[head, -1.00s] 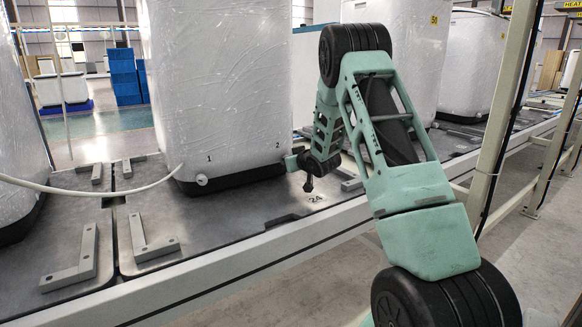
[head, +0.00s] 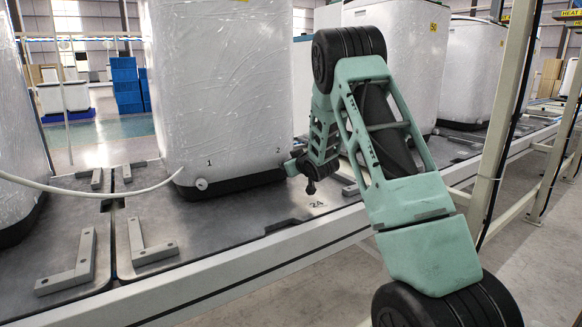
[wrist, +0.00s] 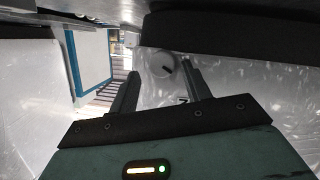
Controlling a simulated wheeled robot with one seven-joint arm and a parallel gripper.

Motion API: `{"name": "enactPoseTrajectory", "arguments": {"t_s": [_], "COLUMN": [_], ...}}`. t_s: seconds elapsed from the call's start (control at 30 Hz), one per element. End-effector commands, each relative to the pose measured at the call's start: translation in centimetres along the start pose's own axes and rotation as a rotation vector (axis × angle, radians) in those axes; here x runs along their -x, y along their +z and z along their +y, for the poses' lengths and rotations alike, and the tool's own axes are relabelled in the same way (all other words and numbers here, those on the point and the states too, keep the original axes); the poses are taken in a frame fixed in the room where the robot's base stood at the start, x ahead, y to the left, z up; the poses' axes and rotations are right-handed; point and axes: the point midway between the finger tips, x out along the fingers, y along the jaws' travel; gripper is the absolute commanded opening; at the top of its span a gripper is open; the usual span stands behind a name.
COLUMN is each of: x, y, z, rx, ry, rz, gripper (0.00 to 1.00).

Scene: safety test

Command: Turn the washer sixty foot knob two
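A white, film-wrapped washer (head: 215,85) with a dark base band stands upright on the grey line plate in the head view. Marks 1 and 2 are printed low on its front. A white foot knob (head: 201,183) sits below mark 1. My gripper (head: 290,167) is at the lower right corner by mark 2; the arm end hides the knob there.
A pale hose (head: 90,192) runs to the washer's left side. Metal L-brackets (head: 140,243) lie on the plate. Other wrapped washers (head: 470,70) stand along the line to the right. A cream post (head: 505,130) rises right of my arm. Blue crates (head: 126,85) are behind.

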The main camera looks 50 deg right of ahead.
Motion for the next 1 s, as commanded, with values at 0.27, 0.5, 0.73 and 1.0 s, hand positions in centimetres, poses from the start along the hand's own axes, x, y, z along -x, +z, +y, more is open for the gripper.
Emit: {"name": "enactPoseTrajectory", "arguments": {"t_s": [0.27,0.5,0.73,1.0], "x": [0.1,2.5,7.8,13.9], "y": [0.5,0.4,0.2,0.2], "z": [-0.3,-0.3,-0.1,-0.1], "rx": [-0.001,-0.001,-0.002,-0.001], "ry": [-0.006,-0.006,-0.005,-0.005], "rz": [-0.010,-0.013,-0.012,-0.010], "gripper": [0.50,0.50,0.50,0.50]}}
